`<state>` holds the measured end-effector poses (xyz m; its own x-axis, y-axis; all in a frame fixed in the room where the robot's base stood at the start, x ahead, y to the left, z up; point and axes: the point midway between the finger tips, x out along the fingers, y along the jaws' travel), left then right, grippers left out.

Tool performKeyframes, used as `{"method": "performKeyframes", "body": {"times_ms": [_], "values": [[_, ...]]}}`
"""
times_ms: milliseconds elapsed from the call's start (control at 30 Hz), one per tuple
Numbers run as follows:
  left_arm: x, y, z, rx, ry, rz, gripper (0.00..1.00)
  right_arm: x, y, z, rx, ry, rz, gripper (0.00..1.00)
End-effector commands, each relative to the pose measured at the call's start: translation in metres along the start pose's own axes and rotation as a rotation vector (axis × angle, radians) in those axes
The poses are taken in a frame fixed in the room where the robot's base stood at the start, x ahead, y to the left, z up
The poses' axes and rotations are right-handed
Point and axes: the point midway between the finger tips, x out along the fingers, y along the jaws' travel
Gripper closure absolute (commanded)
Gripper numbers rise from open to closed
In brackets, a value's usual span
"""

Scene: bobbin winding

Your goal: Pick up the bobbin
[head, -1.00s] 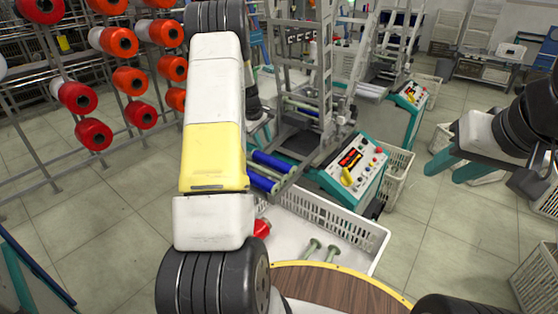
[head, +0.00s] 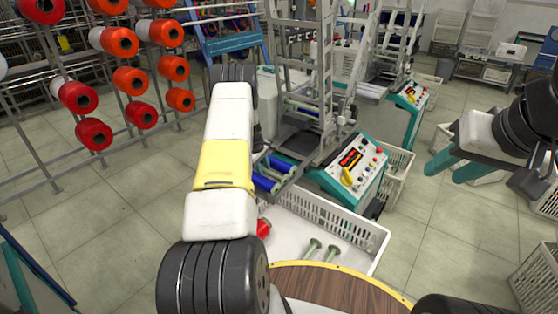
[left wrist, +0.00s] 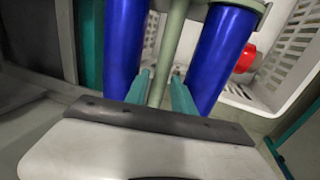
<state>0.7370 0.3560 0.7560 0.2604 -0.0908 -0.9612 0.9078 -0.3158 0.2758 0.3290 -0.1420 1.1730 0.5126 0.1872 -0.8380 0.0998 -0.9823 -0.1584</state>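In the left wrist view, a grey-green bobbin (left wrist: 174,42) lies between two blue rollers (left wrist: 214,58), its flange at the top edge. My left gripper (left wrist: 161,82) has its teal fingers on either side of the bobbin's shaft, near it; whether they touch is not clear. In the head view, my left arm hides this gripper and the bobbin; the ends of the blue rollers (head: 264,183) show beside the arm. My right gripper (head: 455,167) is open and empty, over the floor at right.
A white crate (head: 345,222) in front of the winding machine holds green bobbins (head: 312,247) and a red spool (head: 263,228). The machine's control panel (head: 352,168) stands to the right of the rollers. A rack of red and orange spools (head: 93,134) stands at left.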

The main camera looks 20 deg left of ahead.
Motion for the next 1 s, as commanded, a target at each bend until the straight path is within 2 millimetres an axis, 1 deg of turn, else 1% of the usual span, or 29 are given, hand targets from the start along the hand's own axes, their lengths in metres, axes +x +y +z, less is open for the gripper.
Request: {"method": "performKeyframes", "body": {"times_ms": [200, 267, 300, 367, 667, 767, 867, 1000], "values": [[0.001, 0.0, 0.0, 0.0, 0.0, 0.0, 0.7, 0.0, 0.0, 0.0, 0.0, 0.0, 0.0, 0.64], [0.001, 0.0, 0.0, 0.0, 0.0, 0.0, 0.82, 0.0, 0.0, 0.0, 0.0, 0.0, 0.0, 0.64], [0.001, 0.0, 0.0, 0.0, 0.0, 0.0, 0.89, 0.0, 0.0, 0.0, 0.0, 0.0, 0.0, 0.64], [0.001, 0.0, 0.0, 0.0, 0.0, 0.0, 1.0, 0.0, 0.0, 0.0, 0.0, 0.0, 0.0, 0.64], [0.0, 0.0, 0.0, 0.0, 0.0, 0.0, 1.0, 0.0, 0.0, 0.0, 0.0, 0.0, 0.0, 0.64], [-0.005, 0.002, 0.0, 0.001, 0.001, 0.001, 1.0, 0.0, 0.0, 0.0, 0.0, 0.0, 0.0, 0.64], [-0.019, 0.006, 0.0, 0.001, 0.002, 0.002, 1.0, 0.0, 0.0, 0.0, 0.0, 0.0, 0.0, 0.64], [-0.047, 0.015, -0.001, 0.002, 0.003, 0.004, 1.0, 0.0, 0.0, 0.0, 0.0, 0.0, 0.0, 0.64]]}}
